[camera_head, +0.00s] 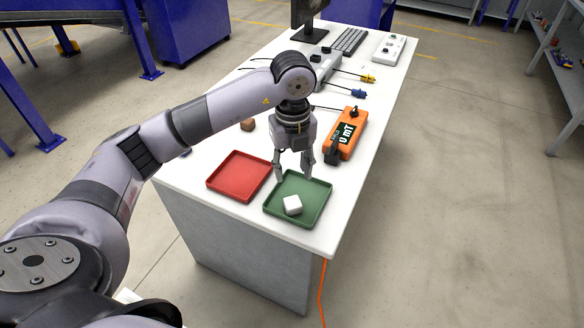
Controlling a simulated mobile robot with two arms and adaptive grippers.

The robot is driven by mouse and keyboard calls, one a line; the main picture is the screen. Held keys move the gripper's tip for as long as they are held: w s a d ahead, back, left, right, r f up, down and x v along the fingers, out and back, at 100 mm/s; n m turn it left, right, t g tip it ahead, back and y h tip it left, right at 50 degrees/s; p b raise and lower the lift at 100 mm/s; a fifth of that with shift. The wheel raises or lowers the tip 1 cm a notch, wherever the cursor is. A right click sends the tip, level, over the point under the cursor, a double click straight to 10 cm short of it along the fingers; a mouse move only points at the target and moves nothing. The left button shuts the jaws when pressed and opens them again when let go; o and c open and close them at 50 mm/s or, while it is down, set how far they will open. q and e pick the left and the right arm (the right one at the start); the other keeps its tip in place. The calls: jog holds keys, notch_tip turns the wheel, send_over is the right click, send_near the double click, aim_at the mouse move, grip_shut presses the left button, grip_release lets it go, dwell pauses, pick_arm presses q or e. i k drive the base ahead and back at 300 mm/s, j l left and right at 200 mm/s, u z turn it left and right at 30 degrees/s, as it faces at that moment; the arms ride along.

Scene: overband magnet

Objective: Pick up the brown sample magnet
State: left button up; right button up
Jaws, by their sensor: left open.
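My right gripper is not in view.
A red tray (213,184) is empty. A green tray (322,208) holds a white block (292,205). An orange device (347,133) stands right of the gripper. Yellow and blue connectors, a keyboard (349,41) and a monitor stand are farther back. The table's front edge is close to the trays.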

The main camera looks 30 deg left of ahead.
aim_at(247, 125)
jog(key=u, duration=1.25)
